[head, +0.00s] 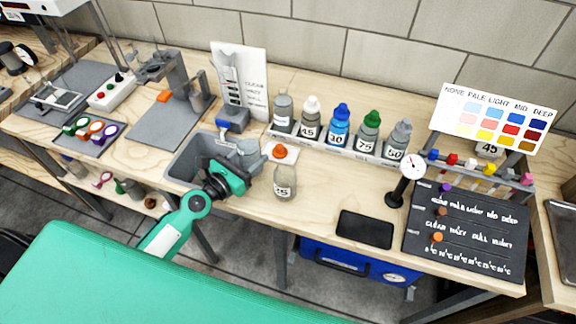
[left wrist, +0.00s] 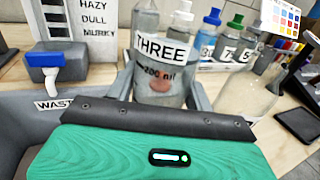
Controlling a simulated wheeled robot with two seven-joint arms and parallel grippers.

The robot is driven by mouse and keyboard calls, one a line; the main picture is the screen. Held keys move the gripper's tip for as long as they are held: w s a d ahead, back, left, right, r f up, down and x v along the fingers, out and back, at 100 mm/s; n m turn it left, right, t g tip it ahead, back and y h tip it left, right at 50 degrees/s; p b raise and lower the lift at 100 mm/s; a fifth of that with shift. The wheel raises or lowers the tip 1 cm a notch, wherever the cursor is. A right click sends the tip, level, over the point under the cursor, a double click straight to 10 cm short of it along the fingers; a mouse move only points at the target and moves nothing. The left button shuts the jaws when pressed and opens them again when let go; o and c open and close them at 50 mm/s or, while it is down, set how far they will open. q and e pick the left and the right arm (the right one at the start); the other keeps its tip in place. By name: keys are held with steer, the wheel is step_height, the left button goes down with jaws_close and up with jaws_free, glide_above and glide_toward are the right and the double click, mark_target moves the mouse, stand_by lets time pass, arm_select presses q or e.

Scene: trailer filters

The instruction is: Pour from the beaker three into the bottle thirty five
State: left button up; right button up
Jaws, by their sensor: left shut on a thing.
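My left gripper (head: 241,165) is shut on beaker three (head: 250,149), a clear beaker at the right edge of the grey basin. In the left wrist view the beaker (left wrist: 160,52) stands roughly upright between the fingers, with a THREE label and a 200 ml mark. The bottle thirty five (head: 285,184) is clear, capless and upright on the bench, just right of and nearer than the beaker. It also shows in the left wrist view (left wrist: 248,95), apart from the beaker. Its number is small in the head view. My right gripper is out of view.
An orange cap (head: 280,151) lies on a white pad behind the bottle. A white rack (head: 345,150) holds several capped bottles. The grey basin (head: 185,158) is left of the beaker. A dial gauge (head: 410,166) and black board (head: 465,236) stand right.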

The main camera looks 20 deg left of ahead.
mark_target(252, 157)
arm_select(q)
steer(key=shift+r, duration=0.15)
steer(key=shift+s+d+r+m+p, duration=0.1)
steer(key=shift+d+r+m+p, duration=0.15)
steer(key=shift+m+p, duration=0.3)
steer(key=shift+s+d+r+m+p, duration=0.1)
steer(key=shift+r+m+p, duration=0.1)
steer(key=shift+m+p, duration=0.35)
steer(key=shift+d+r+m+p, duration=0.2)
steer(key=shift+m+p, duration=0.1)
steer(key=shift+m, duration=0.2)
steer(key=shift+d+r+m, duration=0.1)
steer(key=shift+m, duration=0.2)
steer(key=shift+d+r+m+p, duration=0.2)
steer(key=shift+m+p, duration=0.2)
steer(key=shift+p, duration=0.3)
steer(key=shift+s+d, duration=0.1)
steer(key=shift+d+r+m+p, duration=0.15)
steer(key=shift+m+p, duration=0.25)
steer(key=shift+m, duration=0.1)
steer(key=shift+d+r+p, duration=0.1)
steer(key=shift+r+p, duration=0.2)
steer(key=shift+p, duration=0.05)
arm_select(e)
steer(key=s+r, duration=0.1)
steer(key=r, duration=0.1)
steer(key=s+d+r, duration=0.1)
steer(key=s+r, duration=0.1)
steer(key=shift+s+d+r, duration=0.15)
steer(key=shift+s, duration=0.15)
